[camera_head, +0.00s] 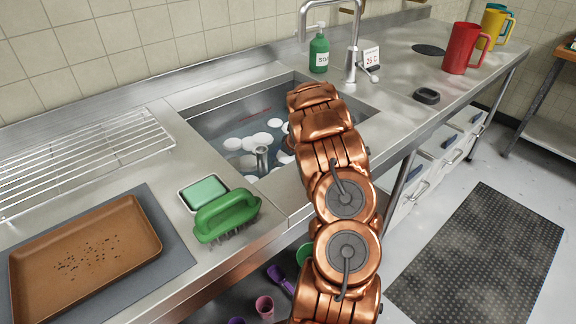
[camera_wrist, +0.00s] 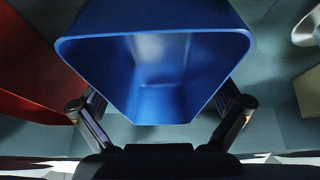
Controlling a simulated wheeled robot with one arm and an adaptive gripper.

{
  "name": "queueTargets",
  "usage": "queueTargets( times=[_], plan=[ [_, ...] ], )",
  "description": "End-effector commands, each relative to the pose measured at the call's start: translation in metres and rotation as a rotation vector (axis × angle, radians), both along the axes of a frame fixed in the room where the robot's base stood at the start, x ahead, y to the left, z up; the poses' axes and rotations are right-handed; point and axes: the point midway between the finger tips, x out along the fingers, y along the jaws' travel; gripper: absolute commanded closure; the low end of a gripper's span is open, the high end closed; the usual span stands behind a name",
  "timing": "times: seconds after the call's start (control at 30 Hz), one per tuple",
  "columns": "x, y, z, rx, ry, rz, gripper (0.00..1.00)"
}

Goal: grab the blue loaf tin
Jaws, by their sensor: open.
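The blue loaf tin (camera_wrist: 160,65) fills the middle of the wrist view, close to the camera, with its hollow inside facing me. My gripper (camera_wrist: 160,108) is open, with one finger at the tin's left side and the other at its right. I cannot tell whether either finger touches it. In the head view my copper arm reaches down into the sink (camera_head: 205,122) and hides my gripper; I cannot make out the tin there.
A red object (camera_wrist: 38,75) is left of the tin, and a pale block (camera_wrist: 308,92) is at right. The sink holds water with white foam.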

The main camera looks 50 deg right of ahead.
Motion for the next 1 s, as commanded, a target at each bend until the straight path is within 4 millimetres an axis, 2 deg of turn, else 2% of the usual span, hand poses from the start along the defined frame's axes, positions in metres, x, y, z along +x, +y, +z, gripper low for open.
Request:
queueTargets(
  times=[0.07, 0.73, 1.0],
  plan=[
    [0.0000, -0.0001, 0.0002, 0.000, 0.000, 0.000, 0.00],
    [0.0001, -0.0001, 0.0007, -0.001, -0.001, 0.000, 0.70],
    [0.0004, -0.0002, 0.0028, -0.001, -0.001, 0.001, 0.70]
  ],
)
